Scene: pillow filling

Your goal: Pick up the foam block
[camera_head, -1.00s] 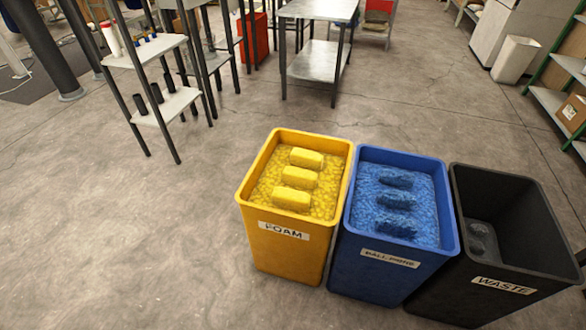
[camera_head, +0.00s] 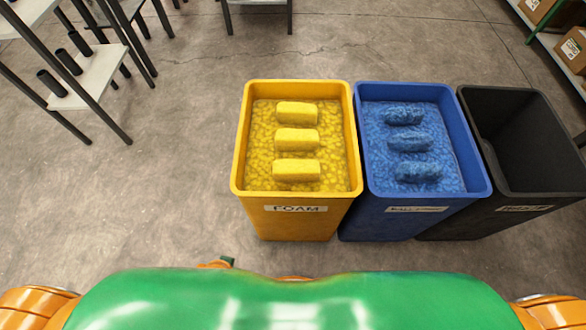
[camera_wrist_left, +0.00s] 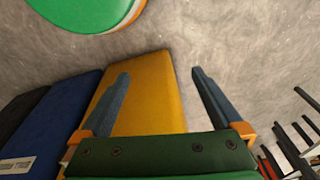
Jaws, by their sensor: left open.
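Three yellow foam blocks lie in a row on yellow filling inside the yellow bin labelled FOAM (camera_head: 240,165): a far block (camera_head: 297,113), a middle block (camera_head: 297,140) and a near block (camera_head: 296,170). In the left wrist view my left gripper (camera_wrist_left: 155,75) is open and empty, its two dark fingers apart. The outer side of the yellow bin (camera_wrist_left: 150,95) shows behind and between the fingers; no block shows there. My grippers are not in the head view, where only my green and orange body shows at the bottom.
A blue bin (camera_head: 480,178) with blue pieces touches or nearly touches the yellow bin's right side. A black bin (camera_head: 530,185) stands right of it. A shelf stand (camera_head: 95,80) is at the upper left. The floor left of the yellow bin is clear.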

